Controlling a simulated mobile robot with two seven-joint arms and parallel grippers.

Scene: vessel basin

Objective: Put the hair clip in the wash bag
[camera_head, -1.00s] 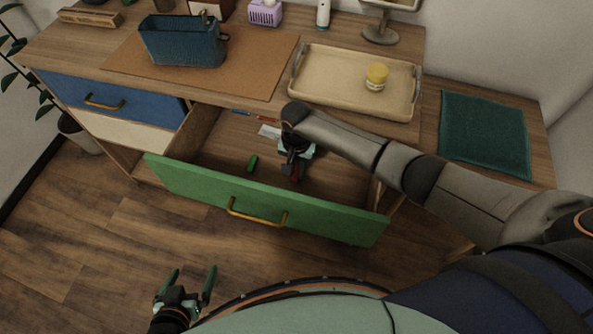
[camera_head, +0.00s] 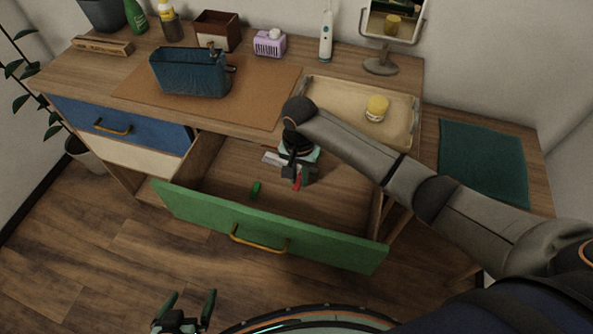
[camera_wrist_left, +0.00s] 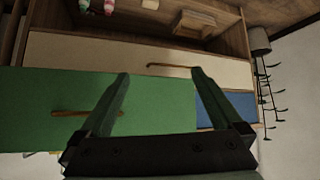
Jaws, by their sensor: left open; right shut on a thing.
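The wash bag (camera_head: 190,74) is a blue, open-topped bag standing upright on the brown mat on the counter. My right gripper (camera_head: 298,178) is over the open green-fronted drawer (camera_head: 270,228), pointing down. It is shut on a small red thing (camera_head: 297,184), which looks like the hair clip; the jaws hide part of it. My left gripper (camera_head: 187,308) is open and empty, low in front of the drawer. In the left wrist view its two fingers (camera_wrist_left: 160,95) are spread, with the green drawer front (camera_wrist_left: 40,110) beyond them.
A green item (camera_head: 256,188) and a pale item (camera_head: 273,158) lie in the drawer. On the counter are a tray (camera_head: 335,93) with a yellow-lidded jar (camera_head: 377,108), a mirror (camera_head: 392,25), a purple box (camera_head: 269,43) and a teal cloth (camera_head: 482,160). The mat (camera_head: 255,95) is bare right of the bag.

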